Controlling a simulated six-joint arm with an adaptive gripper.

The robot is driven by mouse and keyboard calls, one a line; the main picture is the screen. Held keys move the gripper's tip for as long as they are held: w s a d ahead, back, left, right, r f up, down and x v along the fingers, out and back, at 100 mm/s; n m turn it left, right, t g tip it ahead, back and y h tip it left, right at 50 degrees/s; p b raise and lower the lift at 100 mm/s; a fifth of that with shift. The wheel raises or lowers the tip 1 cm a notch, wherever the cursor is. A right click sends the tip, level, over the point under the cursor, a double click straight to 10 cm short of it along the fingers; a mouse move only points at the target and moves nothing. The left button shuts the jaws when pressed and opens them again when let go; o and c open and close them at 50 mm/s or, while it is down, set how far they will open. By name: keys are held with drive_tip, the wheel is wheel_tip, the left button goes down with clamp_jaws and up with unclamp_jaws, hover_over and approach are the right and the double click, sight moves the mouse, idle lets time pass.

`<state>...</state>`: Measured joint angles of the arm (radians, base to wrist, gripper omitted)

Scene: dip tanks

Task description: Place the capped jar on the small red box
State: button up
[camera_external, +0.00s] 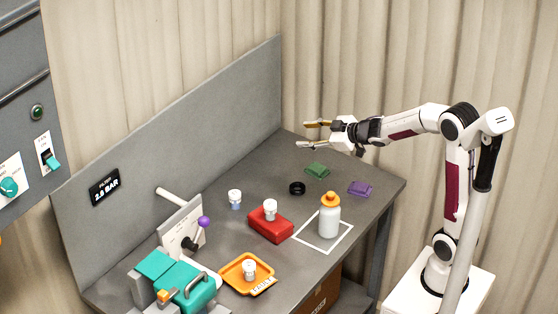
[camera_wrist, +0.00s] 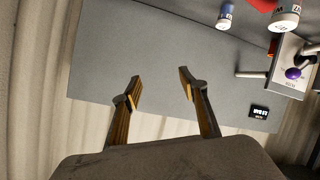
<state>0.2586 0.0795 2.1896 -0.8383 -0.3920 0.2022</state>
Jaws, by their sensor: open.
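The small red box (camera_external: 264,229) sits mid-table, and a white-capped jar (camera_external: 270,210) appears to stand upright on its top. In the wrist view this jar (camera_wrist: 286,18) and part of the red box (camera_wrist: 262,4) show at the upper right edge. A second white-capped jar with a bluish body (camera_external: 235,199) stands on the table behind the box; it also shows in the wrist view (camera_wrist: 225,15). A third white-capped jar (camera_external: 249,269) stands on the orange tray. My gripper (camera_external: 309,134) is open and empty, raised above the table's far end, apart from all jars.
A white bottle with orange cap (camera_external: 330,219) stands inside a white outlined square. Green (camera_external: 317,171) and purple (camera_external: 360,188) pieces and a black ring (camera_external: 297,188) lie nearby. A lever panel (camera_external: 180,230), teal container (camera_external: 185,287) and orange tray (camera_external: 231,272) occupy the near end. A grey wall (camera_external: 150,145) backs the table.

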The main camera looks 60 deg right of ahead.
drive_tip(key=s+r+m+g+h, duration=0.25)
drive_tip(key=s+m, duration=0.25)
drive_tip(key=s, duration=1.1)
drive_tip(key=s+a+f+g+y, duration=0.1)
drive_tip(key=s+a+f+g, duration=0.1)
drive_tip(key=s, duration=0.8)
drive_tip(key=s+a+f+m+g+y, duration=0.1)
drive_tip(key=s+a+f+g, duration=0.2)
drive_tip(key=s, duration=0.7)
drive_tip(key=a+f, duration=0.1)
drive_tip(key=a, duration=0.1)
drive_tip(key=shift+a+f, duration=0.2)
drive_tip(key=shift+a, duration=0.1)
